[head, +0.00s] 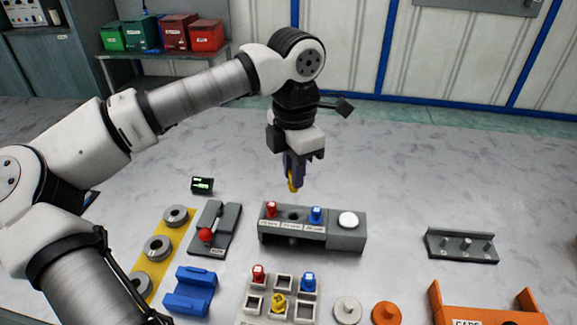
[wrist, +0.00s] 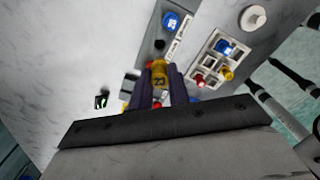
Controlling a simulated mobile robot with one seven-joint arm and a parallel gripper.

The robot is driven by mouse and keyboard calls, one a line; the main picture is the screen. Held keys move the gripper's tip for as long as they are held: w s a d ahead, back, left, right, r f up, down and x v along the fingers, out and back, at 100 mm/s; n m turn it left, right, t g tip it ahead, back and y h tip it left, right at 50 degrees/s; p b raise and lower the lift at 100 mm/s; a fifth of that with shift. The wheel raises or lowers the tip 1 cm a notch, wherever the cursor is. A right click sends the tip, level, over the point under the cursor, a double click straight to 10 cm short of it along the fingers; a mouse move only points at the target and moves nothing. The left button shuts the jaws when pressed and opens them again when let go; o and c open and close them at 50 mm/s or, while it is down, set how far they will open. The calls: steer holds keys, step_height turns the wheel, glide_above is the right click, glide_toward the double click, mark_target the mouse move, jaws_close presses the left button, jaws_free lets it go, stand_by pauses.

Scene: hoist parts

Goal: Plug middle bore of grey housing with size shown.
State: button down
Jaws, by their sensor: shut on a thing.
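My gripper (head: 293,176) is shut on a yellow plug (head: 294,186) and holds it in the air above and behind the grey housing (head: 335,242). The plug points down in the head view; in the wrist view its yellow top (wrist: 159,80) carries a number like 23. The housing holds a red plug (head: 271,209) on the left and a blue plug (head: 316,214) on the right. The middle bore (head: 293,213) between them is empty and dark. A small black display (head: 202,185) shows green characters too small to read; it also shows in the wrist view (wrist: 101,102).
A pale tray (head: 266,312) with red, yellow and blue plugs stands in front of the housing. A white button (head: 348,219) tops the housing's right end. A lever fixture (head: 214,228), a blue cradle (head: 190,291) and rings on a yellow strip (head: 155,271) lie left. Free table lies behind.

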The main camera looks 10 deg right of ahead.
mark_target(294, 190)
steer(key=shift+f, duration=0.2)
steer(key=shift+f+b, duration=2.5)
steer(key=shift+f, duration=0.85)
steer(key=shift+f+b, duration=1.15)
steer(key=shift+b, duration=0.55)
stand_by(2.8)
